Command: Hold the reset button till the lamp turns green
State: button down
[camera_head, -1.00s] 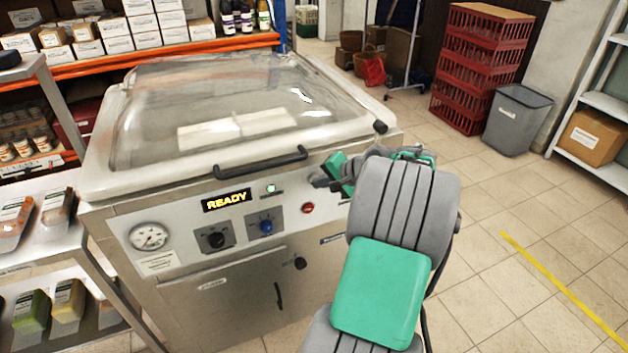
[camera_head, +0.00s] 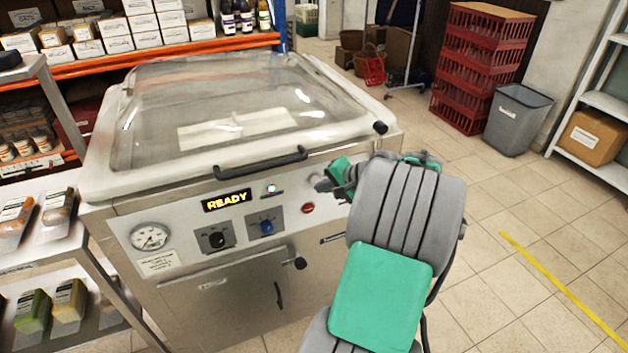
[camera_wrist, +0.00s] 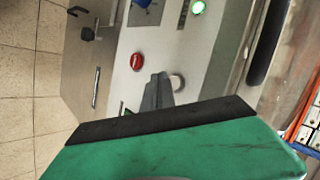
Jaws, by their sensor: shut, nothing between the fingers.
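The lamp (camera_head: 271,188) on the machine's front panel glows green with a pale centre; it also shows lit green in the wrist view (camera_wrist: 199,8). The display (camera_head: 227,200) reads READY. A red button (camera_head: 308,208) sits to the lamp's lower right, and in the wrist view (camera_wrist: 137,61) it is clear of my fingers. A pale round button (camera_wrist: 177,82) is right beside my fingertips. Which button is the reset is not legible. My gripper (camera_head: 322,186) is shut and empty in front of the panel's right part, with its fingertips (camera_wrist: 158,80) apart from the pale button's face.
The machine has a clear lid with a dark handle (camera_head: 260,162), a gauge (camera_head: 149,237), a black knob (camera_head: 217,240) and a blue knob (camera_head: 267,227). A shelf with packets stands at left. Red crates (camera_head: 480,70) and a grey bin (camera_head: 517,120) stand behind, with open floor at right.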

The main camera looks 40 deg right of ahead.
jog(key=s, duration=0.2)
jog(key=s+a+p, duration=0.1)
jog(key=s, duration=0.1)
jog(key=shift+s+a, duration=0.15)
jog(key=shift+s, duration=0.15)
dwell(0.5)
jog(key=s+a+f+n+g, duration=0.25)
jog(key=s+f+g, duration=0.2)
jog(key=s, duration=0.45)
jog(key=s+a+f+n+g, duration=0.1)
jog(key=s+a+f+g, duration=0.35)
jog(key=s, duration=0.45)
jog(key=w+a+r+n, duration=0.3)
jog(key=a+r, duration=0.1)
jog(key=a, duration=0.4)
jog(key=w+a+r+n+t, duration=0.1)
jog(key=w+a+r+n, duration=0.2)
jog(key=a, duration=0.5)
jog(key=w+a+r+n+t+h+p, duration=0.1)
jog(key=w+a+r+n, duration=0.2)
jog(key=a+r+n, duration=0.2)
jog(key=a, duration=0.3)
jog(key=shift+w+a+r, duration=0.2)
jog(key=shift+r, duration=0.1)
